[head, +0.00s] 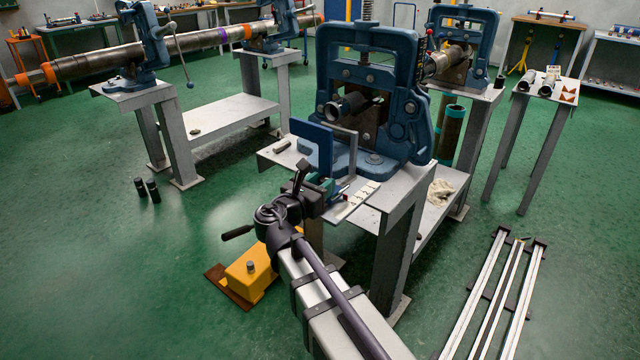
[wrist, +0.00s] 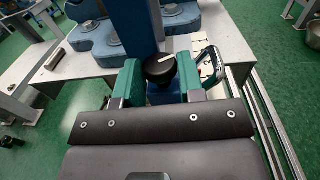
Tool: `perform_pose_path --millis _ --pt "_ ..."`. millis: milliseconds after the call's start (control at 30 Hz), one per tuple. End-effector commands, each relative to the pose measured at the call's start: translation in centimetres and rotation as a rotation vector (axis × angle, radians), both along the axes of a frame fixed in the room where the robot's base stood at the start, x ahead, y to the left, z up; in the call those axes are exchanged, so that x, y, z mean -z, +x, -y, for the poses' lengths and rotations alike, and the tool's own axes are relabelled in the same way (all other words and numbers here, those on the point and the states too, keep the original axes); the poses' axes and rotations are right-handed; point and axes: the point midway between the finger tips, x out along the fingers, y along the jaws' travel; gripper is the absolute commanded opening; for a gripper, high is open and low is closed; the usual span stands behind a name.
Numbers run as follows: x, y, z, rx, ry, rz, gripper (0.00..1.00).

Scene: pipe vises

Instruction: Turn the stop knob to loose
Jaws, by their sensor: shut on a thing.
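The stop knob (wrist: 160,69) is a round black knob with a white line on its top, seen in the wrist view below a blue upright plate (wrist: 136,22). The white line points toward the right and slightly up. My gripper (wrist: 166,80) has a green finger on each side of the knob and is shut on it. In the head view my gripper (head: 326,187) is at the front edge of the vise bench, beside the blue plate (head: 312,146). The knob is hidden there by my gripper and wrist. Any loose or tight marking is too small to read.
A large blue pipe vise (head: 365,85) stands on the grey bench (head: 400,195) behind my gripper. A numbered strip (head: 358,198) lies right of it. A yellow block (head: 250,275) is on the floor below. Metal rails (head: 490,295) lie at the right. Open green floor is at the left.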

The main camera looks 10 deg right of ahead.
Motion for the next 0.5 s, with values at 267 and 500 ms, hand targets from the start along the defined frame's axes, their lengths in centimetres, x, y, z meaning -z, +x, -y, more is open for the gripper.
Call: perform_pose_path --millis 267,500 --pt "0.01 -0.16 0.16 -0.077 0.0 0.0 0.12" --pt "0.01 -0.09 0.14 -0.086 0.0 0.0 0.12"
